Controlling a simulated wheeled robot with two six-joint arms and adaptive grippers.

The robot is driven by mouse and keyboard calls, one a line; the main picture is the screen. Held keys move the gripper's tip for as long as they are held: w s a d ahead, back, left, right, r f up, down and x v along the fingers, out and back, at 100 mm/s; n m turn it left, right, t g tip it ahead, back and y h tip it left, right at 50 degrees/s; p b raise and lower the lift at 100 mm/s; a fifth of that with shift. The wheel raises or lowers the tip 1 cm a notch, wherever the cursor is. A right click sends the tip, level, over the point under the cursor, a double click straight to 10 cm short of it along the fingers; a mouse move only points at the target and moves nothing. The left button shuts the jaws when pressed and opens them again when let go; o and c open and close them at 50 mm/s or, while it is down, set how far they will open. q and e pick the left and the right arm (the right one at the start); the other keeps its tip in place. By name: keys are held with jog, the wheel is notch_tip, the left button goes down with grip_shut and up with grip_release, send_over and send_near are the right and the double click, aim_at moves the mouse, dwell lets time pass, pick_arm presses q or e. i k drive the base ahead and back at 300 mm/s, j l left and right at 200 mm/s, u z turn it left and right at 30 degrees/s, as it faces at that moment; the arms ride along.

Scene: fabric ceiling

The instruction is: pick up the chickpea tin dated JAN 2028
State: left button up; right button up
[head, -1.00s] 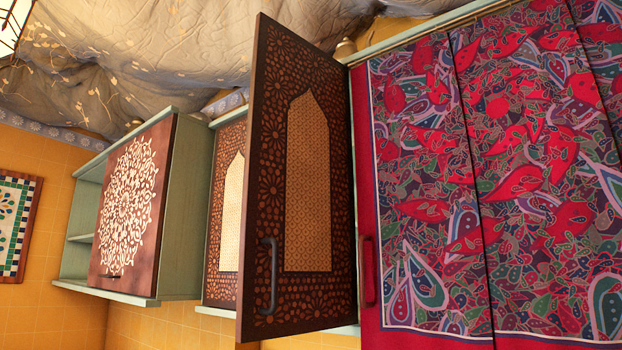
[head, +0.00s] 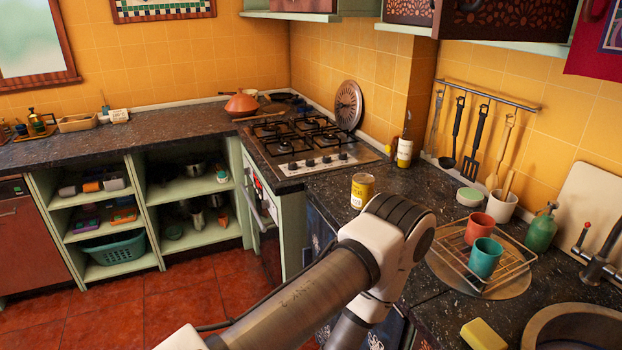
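A yellow tin (head: 362,191) with a pale lower label stands upright on the dark speckled counter, to the right of the stove. Its print and any date are too small to read, so I cannot tell if it is the chickpea tin dated JAN 2028. My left arm comes in from the bottom left and bends in front of the counter, just below the tin. Its gripper is hidden or out of frame. My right gripper is not in view.
A gas stove (head: 312,145) is left of the tin. The sink (head: 575,325) is at front right.

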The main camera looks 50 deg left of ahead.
aim_at(363, 183)
jog(key=u, duration=1.25)
